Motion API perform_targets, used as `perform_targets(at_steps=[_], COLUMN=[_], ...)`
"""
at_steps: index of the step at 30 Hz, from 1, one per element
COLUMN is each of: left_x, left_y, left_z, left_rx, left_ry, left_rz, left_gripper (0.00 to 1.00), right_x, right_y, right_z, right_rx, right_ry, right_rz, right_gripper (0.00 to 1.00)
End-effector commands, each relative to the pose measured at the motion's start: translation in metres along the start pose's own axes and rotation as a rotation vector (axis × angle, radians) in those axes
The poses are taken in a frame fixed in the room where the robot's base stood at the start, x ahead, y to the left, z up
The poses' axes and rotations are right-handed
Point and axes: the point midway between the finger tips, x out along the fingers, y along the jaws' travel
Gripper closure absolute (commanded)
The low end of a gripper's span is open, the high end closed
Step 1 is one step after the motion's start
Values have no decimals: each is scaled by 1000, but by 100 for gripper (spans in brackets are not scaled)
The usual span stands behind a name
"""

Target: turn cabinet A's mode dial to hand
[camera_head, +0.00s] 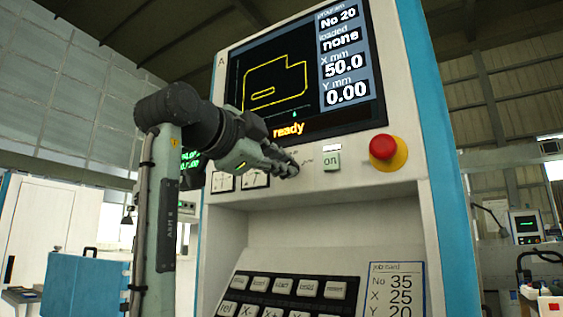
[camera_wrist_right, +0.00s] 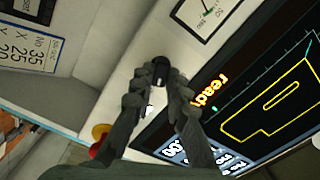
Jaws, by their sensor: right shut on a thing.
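Cabinet A (camera_head: 408,190) fills the middle of the head view, marked with a small A at its top left. Its mode dial (camera_wrist_right: 160,68) shows in the wrist view as a small dark knob on the pale panel below the screen. My right gripper (camera_head: 288,169) reaches in from the left and is shut on the dial; in the wrist view its two fingertips (camera_wrist_right: 158,84) sit on either side of the knob. In the head view the fingers hide most of the dial. Its pointer and labels are too small or covered to read. My left gripper is in neither view.
The screen (camera_head: 280,85) above reads ready. A white "on" button (camera_head: 332,160) and a red mushroom button (camera_head: 384,148) lie right of the dial. Two needle meters (camera_head: 222,182) are left of it. A keypad (camera_head: 285,290) and job card (camera_head: 397,290) are below.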

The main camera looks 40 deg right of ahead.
Motion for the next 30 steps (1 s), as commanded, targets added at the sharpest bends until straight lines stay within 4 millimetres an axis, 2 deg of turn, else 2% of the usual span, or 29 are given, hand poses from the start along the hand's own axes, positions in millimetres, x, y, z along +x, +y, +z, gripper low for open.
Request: perform_targets(at_steps=[7,21,22,24,27,30], left_x=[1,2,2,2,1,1], left_y=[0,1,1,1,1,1], left_z=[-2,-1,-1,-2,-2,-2], left_rx=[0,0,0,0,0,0], left_ry=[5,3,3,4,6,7], left_rz=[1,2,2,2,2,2], left_gripper=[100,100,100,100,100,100], right_x=[0,0,0,0,0,0], right_y=[0,0,0,0,0,0], right_z=[0,0,0,0,0,0], right_rx=[64,78,78,78,77,76], right_ry=[0,0,0,0,0,0], right_rz=[0,0,0,0,0,0], right_gripper=[100,100,83,74,65,65])
